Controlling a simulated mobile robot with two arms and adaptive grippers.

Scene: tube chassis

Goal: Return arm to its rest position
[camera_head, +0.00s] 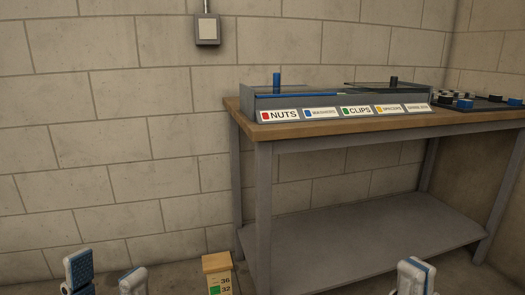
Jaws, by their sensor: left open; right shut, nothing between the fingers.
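My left gripper (106,268) shows at the bottom left of the head view. Its two blue-padded fingers stand apart, with nothing between them. My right gripper (414,272) shows at the bottom right, in front of the bench's lower shelf in the picture. Its fingers are together and hold nothing. Both grippers point upward and are cut off by the bottom edge, so the arms behind them are hidden.
A wooden-topped workbench (360,131) with grey legs and a lower shelf (365,232) stands at the right. It carries a labelled parts bin (320,104) and a dark tray (485,105). A small numbered box (217,274) is between the grippers in the picture. A block wall stands behind.

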